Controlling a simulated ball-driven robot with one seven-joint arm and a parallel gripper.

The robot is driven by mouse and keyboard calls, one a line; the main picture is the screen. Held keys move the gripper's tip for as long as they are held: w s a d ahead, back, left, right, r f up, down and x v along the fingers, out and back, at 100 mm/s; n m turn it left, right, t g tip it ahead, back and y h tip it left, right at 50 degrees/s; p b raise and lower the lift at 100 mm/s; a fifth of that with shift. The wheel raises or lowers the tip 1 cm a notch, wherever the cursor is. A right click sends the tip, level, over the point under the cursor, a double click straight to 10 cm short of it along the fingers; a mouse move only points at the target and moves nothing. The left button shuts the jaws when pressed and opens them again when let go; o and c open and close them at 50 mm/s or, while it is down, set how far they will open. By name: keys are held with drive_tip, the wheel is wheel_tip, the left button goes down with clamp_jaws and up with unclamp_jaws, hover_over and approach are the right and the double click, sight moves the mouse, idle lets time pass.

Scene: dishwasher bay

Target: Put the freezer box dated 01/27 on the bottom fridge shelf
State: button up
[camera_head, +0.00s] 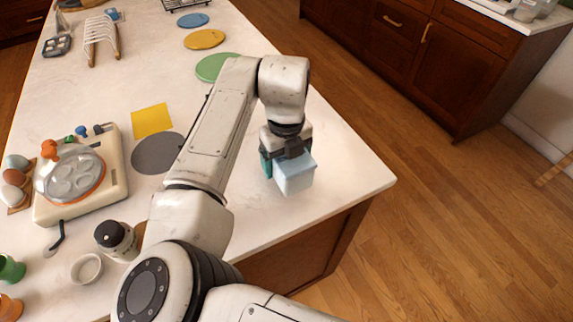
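A pale blue box (295,180) is at the end of my arm, near the right front corner of the white counter. My gripper (288,158) points down and appears shut on this box, with its fingers partly hidden by the wrist and the box. A teal part (266,165) shows at the left of the gripper; I cannot tell if it is a finger or another thing. No date is legible on the box. No fridge or fridge shelf is in view.
The counter (335,185) is bare around the box. An egg cooker (75,180), eggs (14,178), a pepper mill (115,238) and a small bowl (87,268) stand at left. Coloured discs (204,39) and a wooden rack (100,38) lie farther back. Wood floor is open at right.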

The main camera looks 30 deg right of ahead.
drive_tip(key=shift+f, duration=1.2)
drive_tip(key=shift+f, duration=0.15)
drive_tip(key=o, duration=1.2)
drive_tip(key=shift+s, duration=0.1)
wheel_tip(320, 180, up, 12)
drive_tip(key=shift+r+b, duration=0.15)
drive_tip(key=shift+b, duration=0.45)
drive_tip(key=shift+d, duration=0.1)
